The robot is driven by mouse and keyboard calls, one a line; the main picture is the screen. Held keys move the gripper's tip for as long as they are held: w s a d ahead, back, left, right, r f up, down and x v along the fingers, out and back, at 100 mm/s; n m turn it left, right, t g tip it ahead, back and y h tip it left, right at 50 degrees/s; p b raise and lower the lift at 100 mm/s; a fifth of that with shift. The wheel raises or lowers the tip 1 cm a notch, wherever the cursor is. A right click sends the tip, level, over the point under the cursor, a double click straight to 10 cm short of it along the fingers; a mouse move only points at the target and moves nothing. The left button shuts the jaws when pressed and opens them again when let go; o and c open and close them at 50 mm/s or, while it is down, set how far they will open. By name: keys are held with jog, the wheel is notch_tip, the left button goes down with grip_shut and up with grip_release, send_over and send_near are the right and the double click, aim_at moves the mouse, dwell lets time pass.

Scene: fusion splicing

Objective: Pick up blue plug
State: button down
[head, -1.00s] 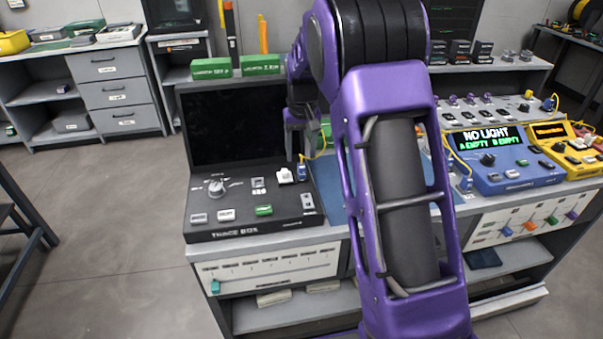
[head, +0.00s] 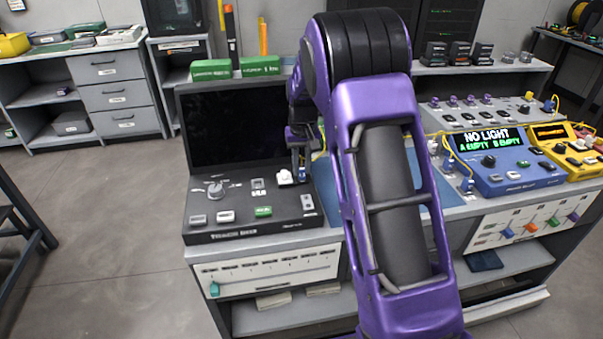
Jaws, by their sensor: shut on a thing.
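A small blue plug (head: 302,174) stands at the right edge of the black trace box (head: 262,236), close to a white connector (head: 285,177). My gripper (head: 301,165) points down over the plug and is shut on it. The fingers cover the plug's upper part, and only a little blue shows below them. The view is too small to tell whether the plug is clear of the surface below it.
A blue "NO LIGHT" meter (head: 512,165) and a yellow meter (head: 570,146) stand at the right, with yellow cables and other blue plugs (head: 466,184) nearby. Green boxes (head: 212,70) sit behind the trace box's upright black screen (head: 235,125).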

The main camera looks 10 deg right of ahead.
aim_at(301, 167)
dwell(0.3)
notch_tip(301, 167, up, 10)
jog(key=p, duration=0.1)
jog(key=c, duration=1.2)
grip_release()
jog(key=shift+c, duration=0.2)
grip_shut()
jog(key=shift+a+p, duration=0.1)
jog(key=shift+p, duration=0.3)
